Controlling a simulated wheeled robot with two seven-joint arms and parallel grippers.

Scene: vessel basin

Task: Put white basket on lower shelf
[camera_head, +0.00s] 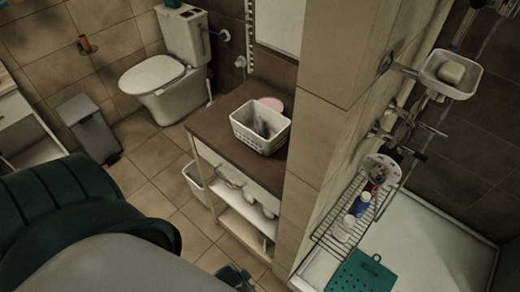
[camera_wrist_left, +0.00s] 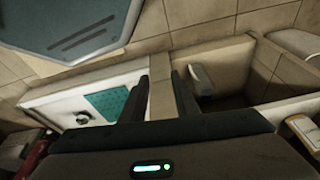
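The white basket (camera_head: 262,137) stands upright on the brown counter top (camera_head: 220,121) in the head view, with a greyish item inside. Below the counter is a white open shelf unit. Its upper shelf holds several pale items; the lower shelf (camera_head: 240,229) looks mostly bare where visible. My left gripper (camera_wrist_left: 160,92) shows in the left wrist view with its two dark fingers apart and nothing between them. The basket is not recognisable in that view. A small dark part at the bottom edge of the head view may be mine. My right gripper is not in view.
A tiled wall pillar (camera_head: 314,140) stands right of the counter. A toilet (camera_head: 165,80), pedal bin (camera_head: 88,127) and shower rack (camera_head: 345,222) surround the tiled floor.

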